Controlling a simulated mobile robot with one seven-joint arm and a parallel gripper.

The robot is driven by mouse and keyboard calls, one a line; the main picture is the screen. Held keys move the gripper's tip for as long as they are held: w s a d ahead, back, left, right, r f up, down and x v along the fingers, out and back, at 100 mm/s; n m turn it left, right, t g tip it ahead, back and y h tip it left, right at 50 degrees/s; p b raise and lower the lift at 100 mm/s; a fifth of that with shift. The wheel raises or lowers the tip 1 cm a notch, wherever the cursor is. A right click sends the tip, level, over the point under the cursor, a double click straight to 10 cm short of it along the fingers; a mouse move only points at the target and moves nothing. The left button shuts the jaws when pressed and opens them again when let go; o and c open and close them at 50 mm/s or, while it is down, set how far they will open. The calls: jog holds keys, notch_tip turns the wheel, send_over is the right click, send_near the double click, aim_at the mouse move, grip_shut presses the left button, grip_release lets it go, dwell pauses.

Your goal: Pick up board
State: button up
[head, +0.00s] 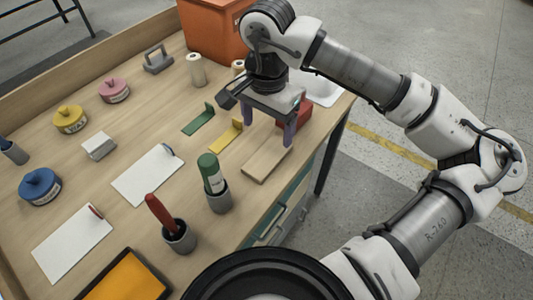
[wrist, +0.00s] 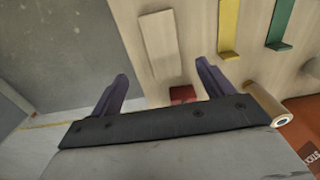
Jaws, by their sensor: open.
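The board (head: 264,165) is a flat, pale wooden rectangle lying near the front edge of the workbench. In the wrist view the board (wrist: 159,36) lies beyond the fingertips, near the table edge. My gripper (head: 268,134) is open and empty, with its two purple fingers pointing down above the table by the far end of the board. In the wrist view the gripper (wrist: 162,70) has its fingers spread apart, with nothing between them.
A red block (head: 297,112) sits close behind the gripper. Yellow (head: 227,137) and green (head: 199,120) L-shaped pieces lie left of the board. A green-capped bottle in a grey cup (head: 217,195) stands nearby. An orange bin (head: 213,32) is at the back.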

send_over(268, 156)
jog(key=f, duration=0.4)
jog(key=shift+s+a+f, duration=0.1)
jog(key=shift+s+f, duration=0.3)
jog(key=shift+w+f+p, duration=0.2)
jog(key=shift+f+p, duration=0.35)
jog(key=shift+f, duration=0.8)
jog(key=shift+w+f+p, duration=0.2)
jog(key=shift+f+p, duration=0.3)
jog(key=shift+f, duration=0.85)
jog(key=shift+c, duration=0.3)
jog(key=c, duration=1.1)
jog(key=shift+o, duration=0.2)
jog(key=shift+r, duration=0.15)
